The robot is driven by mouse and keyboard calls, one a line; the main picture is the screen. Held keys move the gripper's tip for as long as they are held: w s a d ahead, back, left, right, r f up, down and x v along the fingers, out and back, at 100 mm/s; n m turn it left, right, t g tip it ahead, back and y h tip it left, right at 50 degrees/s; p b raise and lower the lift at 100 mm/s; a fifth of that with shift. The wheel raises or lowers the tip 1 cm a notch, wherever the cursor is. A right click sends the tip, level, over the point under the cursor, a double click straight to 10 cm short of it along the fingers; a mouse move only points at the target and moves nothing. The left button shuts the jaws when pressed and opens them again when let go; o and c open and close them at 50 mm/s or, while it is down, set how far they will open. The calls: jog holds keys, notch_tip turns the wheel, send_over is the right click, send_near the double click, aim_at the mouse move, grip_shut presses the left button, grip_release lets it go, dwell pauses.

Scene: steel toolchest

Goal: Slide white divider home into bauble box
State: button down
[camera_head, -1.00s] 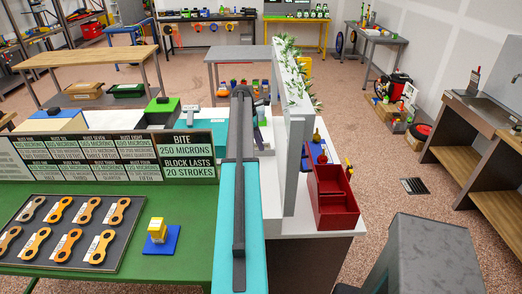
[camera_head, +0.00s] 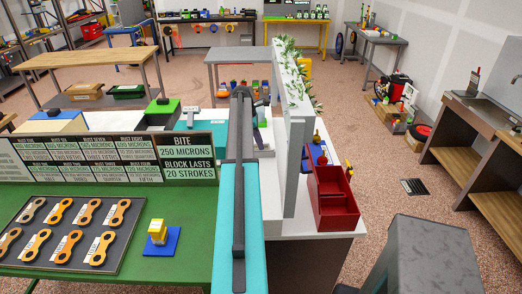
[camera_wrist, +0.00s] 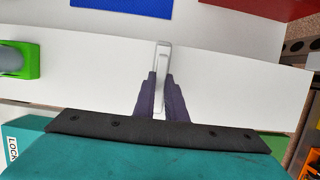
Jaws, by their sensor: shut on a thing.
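In the wrist view my gripper (camera_wrist: 161,78) has its two dark fingers shut on a slim whitish piece, which I take for the white divider (camera_wrist: 163,52). The piece sticks out past the fingertips over a broad white surface. The red box (camera_head: 333,212), which I take for the bauble box, stands on the white bench at right in the head view. It is open on top, with an inner wall. Its red edge (camera_wrist: 270,8) shows at the top right of the wrist view, apart from the held piece. In the head view my arm hides the gripper and divider.
A tall white panel (camera_head: 298,150) with a plant (camera_head: 291,65) on top stands left of the red box. A blue mat (camera_wrist: 125,6) lies beyond the white surface. A sign board (camera_head: 185,158) and a tray of orange links (camera_head: 62,232) stand at left.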

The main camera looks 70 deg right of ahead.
jog(key=shift+w+r+p, duration=0.15)
jog(key=shift+r+p, duration=0.25)
jog(key=shift+r, duration=0.25)
dwell(0.8)
jog(key=shift+r+p, duration=0.45)
jog(key=shift+r, duration=0.25)
jog(key=shift+r+p, duration=0.55)
jog(key=shift+r, duration=0.45)
